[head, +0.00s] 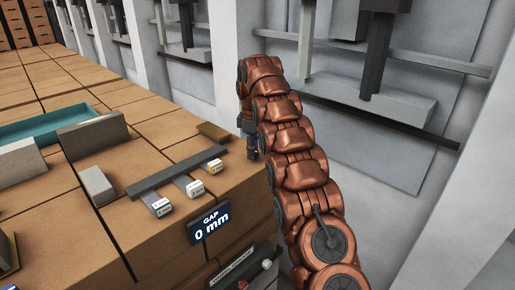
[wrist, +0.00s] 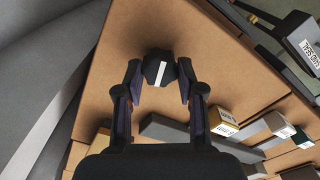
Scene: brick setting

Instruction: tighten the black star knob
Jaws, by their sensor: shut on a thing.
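The black star knob (wrist: 157,66) shows in the wrist view as a dark lobed head with a white stripe across its face. My gripper (wrist: 160,78) has one finger on each side of it and is shut on it. In the head view my gripper (head: 249,138) points down at the right edge of the brown worktop (head: 180,130), at the end of my copper arm. The knob cannot be made out there. A dark display (head: 209,224) on the front of the worktop reads "GAP 0 mm".
A dark grey bar (head: 176,166) with several white-labelled blocks lies left of my gripper. Grey blocks (head: 97,186) and a teal tray (head: 45,124) stand farther left. A pale wall with hanging fixtures (head: 376,50) rises behind my arm.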

